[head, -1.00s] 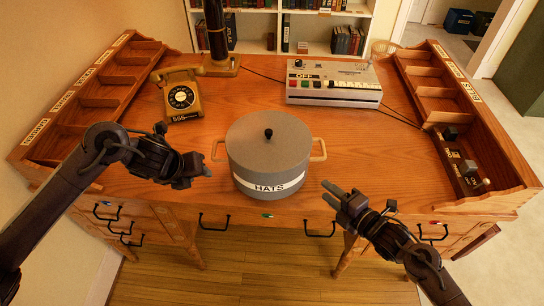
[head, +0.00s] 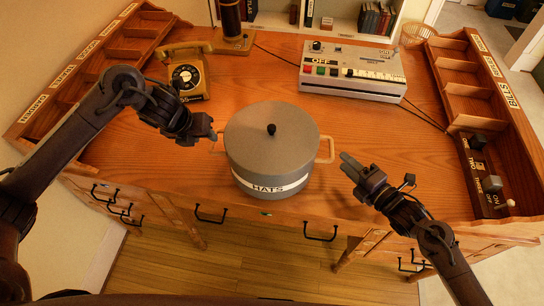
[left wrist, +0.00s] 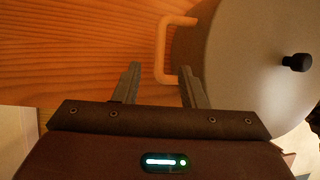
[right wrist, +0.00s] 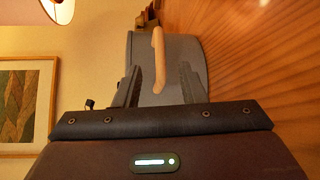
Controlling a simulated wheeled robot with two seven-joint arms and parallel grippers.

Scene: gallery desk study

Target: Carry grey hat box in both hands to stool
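The grey hat box (head: 266,150) stands upright on the wooden desk near its front edge, with a black lid knob, a HATS label and a tan handle on each side. My left gripper (head: 212,135) is close to the box's left handle. In the left wrist view my left gripper (left wrist: 160,85) is open, with the left handle (left wrist: 163,50) just beyond its fingers. My right gripper (head: 345,160) is beside the right handle (head: 326,150), apart from it. In the right wrist view its fingers (right wrist: 160,88) are open, with the handle (right wrist: 158,60) between and beyond them. No stool is in view.
On the desk (head: 380,140), a yellow telephone (head: 187,78) stands at the back left and a white button console (head: 352,72) at the back right. Compartment racks line both sides. A dark post (head: 231,22) stands at the back. Drawer handles project below the front edge.

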